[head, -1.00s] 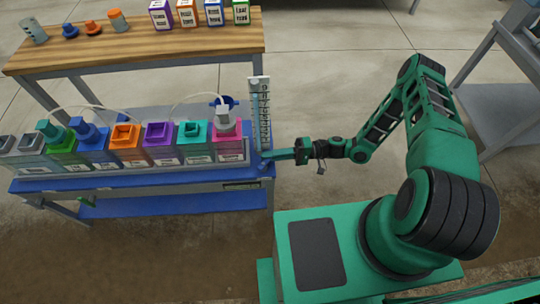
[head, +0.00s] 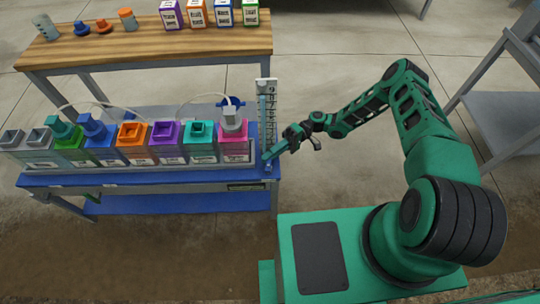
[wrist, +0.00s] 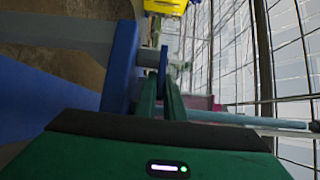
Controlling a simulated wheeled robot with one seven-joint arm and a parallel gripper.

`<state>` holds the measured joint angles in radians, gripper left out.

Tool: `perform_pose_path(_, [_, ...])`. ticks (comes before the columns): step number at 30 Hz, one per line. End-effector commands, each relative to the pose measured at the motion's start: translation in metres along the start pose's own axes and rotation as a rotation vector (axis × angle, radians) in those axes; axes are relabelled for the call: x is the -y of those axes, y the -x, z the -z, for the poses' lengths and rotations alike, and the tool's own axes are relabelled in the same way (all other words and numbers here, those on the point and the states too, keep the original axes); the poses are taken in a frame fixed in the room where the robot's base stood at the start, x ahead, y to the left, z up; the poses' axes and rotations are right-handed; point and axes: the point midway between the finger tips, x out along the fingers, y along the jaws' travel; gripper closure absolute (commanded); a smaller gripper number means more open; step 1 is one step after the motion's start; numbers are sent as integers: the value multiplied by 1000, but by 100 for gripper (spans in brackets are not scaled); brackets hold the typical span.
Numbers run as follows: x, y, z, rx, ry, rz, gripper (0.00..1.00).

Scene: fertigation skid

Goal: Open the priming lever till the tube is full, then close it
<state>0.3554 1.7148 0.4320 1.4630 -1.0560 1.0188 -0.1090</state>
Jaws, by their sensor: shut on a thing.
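The upright graduated tube (head: 266,115) stands at the right end of the blue bench, with a pale blue column showing along its scale. Its exact level is too small to read. My gripper (head: 270,155) reaches in from the right at the tube's foot, its fingers sloping down to the left. In the wrist view my gripper (wrist: 163,82) has its two green fingers close together, shut at a small blue part (wrist: 163,60), which looks like the priming lever. The fingers hide most of the lever, so its exact angle cannot be told.
A row of coloured containers (head: 165,138) stands on the blue bench (head: 150,178) left of the tube, with thin pale hoses above. A wooden table (head: 150,48) with bottles and boxes is behind. A grey table (head: 510,120) stands far right. Floor between is clear.

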Motion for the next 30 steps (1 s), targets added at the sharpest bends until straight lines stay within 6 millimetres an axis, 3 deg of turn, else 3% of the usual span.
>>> perform_pose_path(14, [-5,3,0,14,-8,-9,100])
perform_pose_path(15, [-5,3,0,13,-9,-10,87])
perform_pose_path(17, [-4,3,0,13,-8,-8,73])
perform_pose_path(26, [-2,2,0,15,-3,-4,73])
perform_pose_path(30, [-2,13,1,13,-2,-2,73])
